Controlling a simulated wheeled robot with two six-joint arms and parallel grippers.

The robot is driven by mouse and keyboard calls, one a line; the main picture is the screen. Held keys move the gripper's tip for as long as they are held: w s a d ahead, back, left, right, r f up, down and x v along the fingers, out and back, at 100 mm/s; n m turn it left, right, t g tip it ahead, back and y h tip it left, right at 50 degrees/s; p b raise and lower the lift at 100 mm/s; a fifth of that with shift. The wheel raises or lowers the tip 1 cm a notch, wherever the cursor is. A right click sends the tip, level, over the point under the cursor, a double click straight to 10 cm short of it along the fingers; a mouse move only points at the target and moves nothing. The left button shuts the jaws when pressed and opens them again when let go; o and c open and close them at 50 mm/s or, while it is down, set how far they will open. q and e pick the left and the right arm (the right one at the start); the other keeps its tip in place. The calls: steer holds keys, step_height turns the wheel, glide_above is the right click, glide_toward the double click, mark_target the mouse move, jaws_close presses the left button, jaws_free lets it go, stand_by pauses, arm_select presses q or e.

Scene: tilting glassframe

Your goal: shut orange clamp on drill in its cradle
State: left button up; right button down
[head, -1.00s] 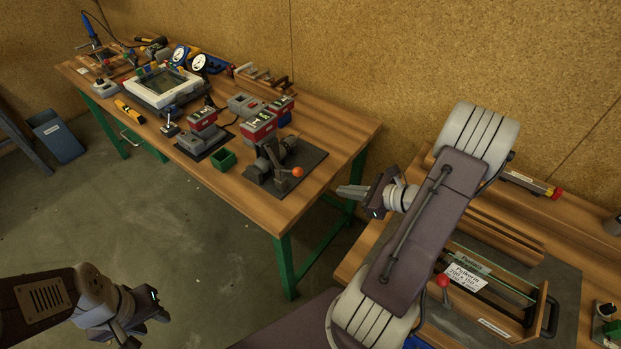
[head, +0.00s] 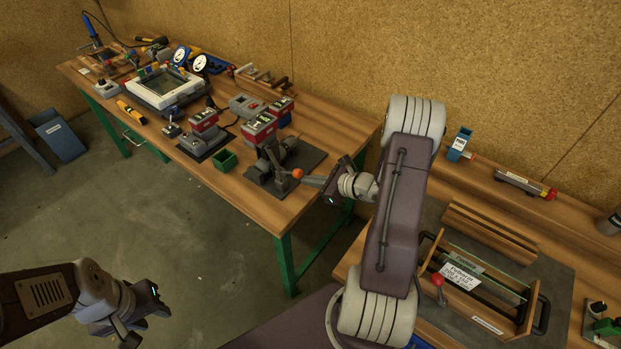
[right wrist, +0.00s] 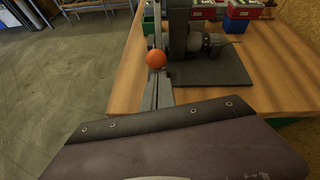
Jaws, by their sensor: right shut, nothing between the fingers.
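The orange ball (head: 297,174) of the clamp sits at the front right of the grey drill cradle (head: 268,172), which stands on a black plate (head: 308,160) at the near end of the far bench. The drill's grey rounded body (right wrist: 208,43) lies behind the ball in the right wrist view. My right gripper (head: 306,181) is shut and empty, its fingertips close beside the orange ball; the ball (right wrist: 156,59) shows at the finger ends in the right wrist view. I cannot tell whether they touch. My left gripper (head: 158,302) hangs over the floor, its jaw state unclear.
A wooden glass frame (head: 470,290) with a red-knobbed lever (head: 438,280) lies on the right bench. Floor (head: 200,240) is clear between my grippers.

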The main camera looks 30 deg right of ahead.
steer(key=shift+d, duration=0.1)
steer(key=w+r+g+p, duration=0.1)
steer(key=r+g+p, duration=0.1)
steer(key=p, duration=0.3)
steer(key=w+a+r+g+h+p, duration=0.1)
steer(key=r+g+p, duration=0.1)
steer(key=p, duration=0.3)
steer(key=w+r+g+h+p, duration=0.1)
steer(key=r+g+p, duration=0.1)
steer(key=p, duration=0.3)
steer(key=shift+w+a+r+p, duration=0.25)
steer(key=shift+r+p, duration=0.1)
steer(key=shift+r, duration=0.25)
steer(key=shift+w+a+r+h+p, duration=0.2)
steer(key=shift+w+a+h+p, duration=0.1)
steer(key=shift+w+p, duration=0.3)
steer(key=w, duration=0.1)
steer(key=w+a+r, duration=0.1)
steer(key=w, duration=0.1)
steer(key=shift+w+a+r, duration=0.15)
steer(key=shift+w+r, duration=0.05)
steer(key=shift+r, duration=0.1)
